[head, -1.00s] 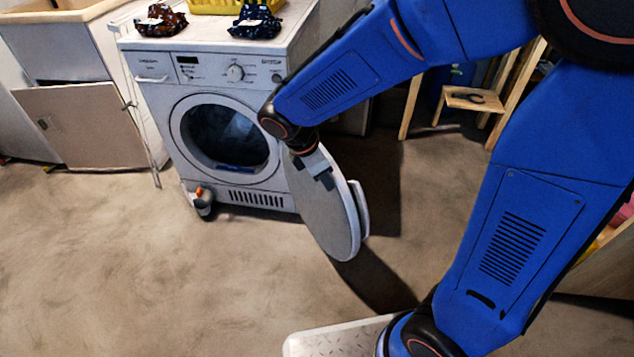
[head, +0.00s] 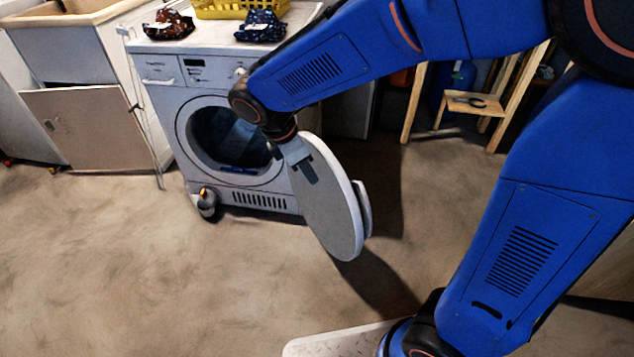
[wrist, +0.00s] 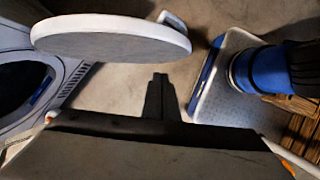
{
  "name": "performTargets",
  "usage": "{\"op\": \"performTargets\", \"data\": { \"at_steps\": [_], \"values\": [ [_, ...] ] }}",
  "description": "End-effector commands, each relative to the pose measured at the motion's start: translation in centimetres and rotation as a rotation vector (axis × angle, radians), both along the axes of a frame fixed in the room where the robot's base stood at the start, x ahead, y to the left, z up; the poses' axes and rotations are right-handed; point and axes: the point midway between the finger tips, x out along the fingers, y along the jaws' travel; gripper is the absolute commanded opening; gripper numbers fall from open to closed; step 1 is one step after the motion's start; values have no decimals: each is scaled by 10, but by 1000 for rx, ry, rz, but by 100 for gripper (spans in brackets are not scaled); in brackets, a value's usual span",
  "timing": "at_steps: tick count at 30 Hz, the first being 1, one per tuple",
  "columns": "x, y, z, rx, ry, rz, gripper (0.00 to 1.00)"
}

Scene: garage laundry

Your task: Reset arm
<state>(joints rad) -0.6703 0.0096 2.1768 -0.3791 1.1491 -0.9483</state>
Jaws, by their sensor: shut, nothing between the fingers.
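My blue arm reaches across the head view from the right. My gripper (head: 309,174) is in front of the upper part of a round pale door (head: 335,205), which stands swung open from the washing machine (head: 165,100). Its hinge side is hidden behind my arm. In the wrist view my gripper (wrist: 160,78) shows as a dark, narrow shape, shut and empty, pointing at the floor. The door (wrist: 110,40) lies above it there, with a gap between them and a handle (wrist: 172,20) on its far side.
A yellow basket (head: 240,8) and two patterned cloth bundles (head: 262,26) (head: 168,24) sit on the machine. A wooden stool (head: 472,103) stands behind. The floor at front left is clear.

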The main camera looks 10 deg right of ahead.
Motion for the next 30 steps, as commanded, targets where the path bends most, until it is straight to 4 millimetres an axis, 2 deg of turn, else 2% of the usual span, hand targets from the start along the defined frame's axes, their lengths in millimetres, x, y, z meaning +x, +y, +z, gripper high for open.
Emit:
{"op": "performTargets", "data": {
  "at_steps": [6, 14, 17, 20, 30],
  "values": [
    [-4, 11, 27, 1, -1, 0, 0],
    [-5, 14, 36, 1, 1, -1, 0],
    [-6, 8, 38, 10, -7, -22, 0],
    [-10, -6, 44, 40, -32, -89, 0],
    [-47, -90, 67, 229, -184, -547, 0]
  ]
}}
